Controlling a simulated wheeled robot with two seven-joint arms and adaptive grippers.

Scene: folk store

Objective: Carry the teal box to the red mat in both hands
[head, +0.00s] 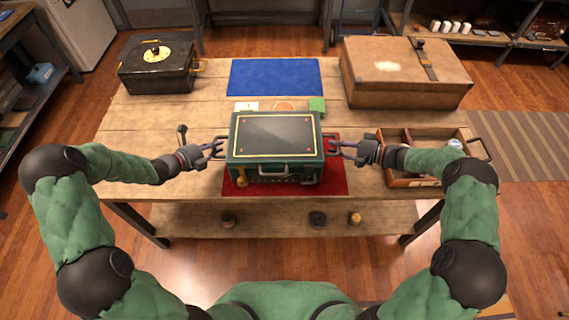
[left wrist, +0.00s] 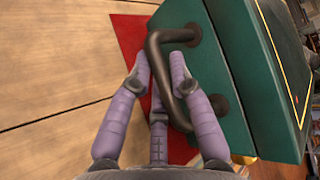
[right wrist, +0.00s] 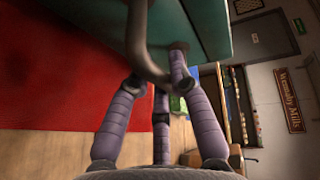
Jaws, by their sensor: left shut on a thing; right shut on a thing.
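The teal box (head: 275,148) with a dark lid edged in gold is level over the red mat (head: 332,180) in the middle of the table. I cannot tell whether its base touches the mat. My left gripper (head: 215,149) is shut on the box's left side handle, which shows as a dark bar in the left wrist view (left wrist: 158,70). My right gripper (head: 337,149) is shut on the right side handle, a dark bar in the right wrist view (right wrist: 137,45). The box hides the mat's middle.
A blue mat (head: 275,77) lies bare behind the box. A black case (head: 157,68) stands at the back left and a large brown case (head: 400,75) at the back right. A wooden tray (head: 403,183) is close by my right forearm. Small cards (head: 284,106) lie behind the box.

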